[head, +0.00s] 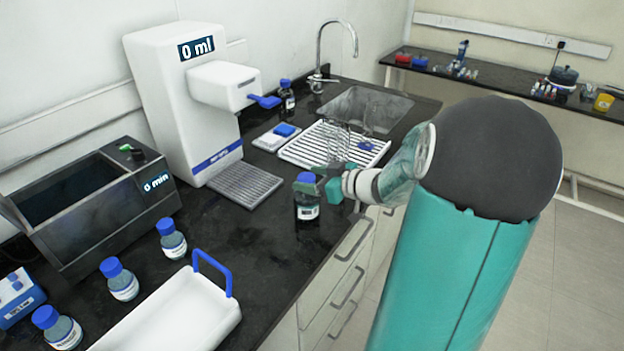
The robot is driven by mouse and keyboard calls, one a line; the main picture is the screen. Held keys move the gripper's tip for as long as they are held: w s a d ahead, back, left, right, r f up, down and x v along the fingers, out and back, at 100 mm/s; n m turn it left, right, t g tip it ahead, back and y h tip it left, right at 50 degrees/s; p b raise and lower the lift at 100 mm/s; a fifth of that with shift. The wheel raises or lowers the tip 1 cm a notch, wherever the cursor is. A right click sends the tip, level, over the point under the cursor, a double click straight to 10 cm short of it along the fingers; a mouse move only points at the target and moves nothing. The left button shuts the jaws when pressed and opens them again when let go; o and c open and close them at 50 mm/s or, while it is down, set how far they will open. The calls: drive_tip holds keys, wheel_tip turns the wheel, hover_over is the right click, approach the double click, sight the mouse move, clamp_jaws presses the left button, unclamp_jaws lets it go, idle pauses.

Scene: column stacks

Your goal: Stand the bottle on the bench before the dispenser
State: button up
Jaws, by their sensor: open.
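A small bottle with a blue cap and a white label (307,211) stands upright on the black bench (235,237), near its front edge. It is to the right of the dispenser's grille (245,184) and apart from it. The white dispenser (182,100) reads 0 ml and has a blue lever under its spout. My gripper (316,186) is open at the bottle's neck, just below the cap. A finger covers part of the bottle, and whether the fingers touch it cannot be told.
Several other blue-capped bottles (172,240) stand at the front left, beside a white tray with a blue handle (190,308). A dark bath (90,205) reading 0 min stands left. A drying rack (310,152) with glassware and a sink (362,108) lie beyond my gripper.

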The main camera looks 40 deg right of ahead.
drive_tip(key=v, duration=1.2)
drive_tip(key=a+g+y, duration=0.1)
drive_tip(key=a+g, duration=0.7)
drive_tip(key=a, duration=1.1)
drive_tip(key=s+a+r+m+h, duration=0.3)
drive_tip(key=s+a+h, duration=0.2)
drive_tip(key=s+a, duration=0.3)
drive_tip(key=shift+s+a+r+m+h, duration=0.2)
drive_tip(key=shift+a+m+h, duration=0.2)
drive_tip(key=shift+a, duration=0.3)
